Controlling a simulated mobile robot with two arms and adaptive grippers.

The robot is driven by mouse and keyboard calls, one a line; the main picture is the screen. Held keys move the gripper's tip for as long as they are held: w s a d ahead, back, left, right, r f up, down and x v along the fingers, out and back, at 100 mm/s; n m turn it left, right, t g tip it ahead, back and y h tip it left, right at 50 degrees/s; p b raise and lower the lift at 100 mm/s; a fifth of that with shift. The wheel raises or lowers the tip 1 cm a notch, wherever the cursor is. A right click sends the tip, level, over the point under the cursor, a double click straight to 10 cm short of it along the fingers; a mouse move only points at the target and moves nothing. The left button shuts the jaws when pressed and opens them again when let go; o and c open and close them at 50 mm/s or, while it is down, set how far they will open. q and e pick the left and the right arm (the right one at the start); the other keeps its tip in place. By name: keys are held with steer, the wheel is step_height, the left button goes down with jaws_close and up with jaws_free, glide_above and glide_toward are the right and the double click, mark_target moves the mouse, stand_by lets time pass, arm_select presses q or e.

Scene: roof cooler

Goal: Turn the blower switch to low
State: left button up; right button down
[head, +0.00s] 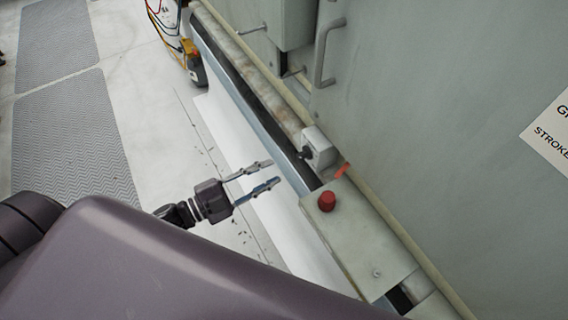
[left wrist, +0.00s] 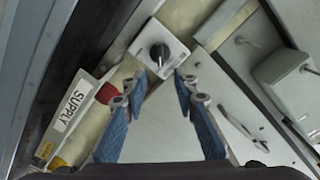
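The switch is a small light-grey box (head: 322,143) with a black rotary knob (head: 305,153) on the ledge along the cabinet wall. In the left wrist view the switch box (left wrist: 178,50) and its knob (left wrist: 160,54) lie just beyond my fingertips, roughly centred between them. My left gripper (head: 272,173) is open and empty, a short way left of and below the knob in the head view, apart from it. It also shows in the left wrist view (left wrist: 161,88), with blue-padded fingers spread. The knob's exact setting is too small to read. My right gripper is not in view.
A grey box with a red button (head: 326,201) sits close to the switch. A SUPPLY label (left wrist: 70,107) shows in the left wrist view. A door handle (head: 326,55) stands out from the cabinet. Patterned mats (head: 60,40) lie on the open floor at left.

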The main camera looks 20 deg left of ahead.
arm_select(q)
steer(key=shift+v, duration=1.6)
steer(key=shift+f, duration=0.1)
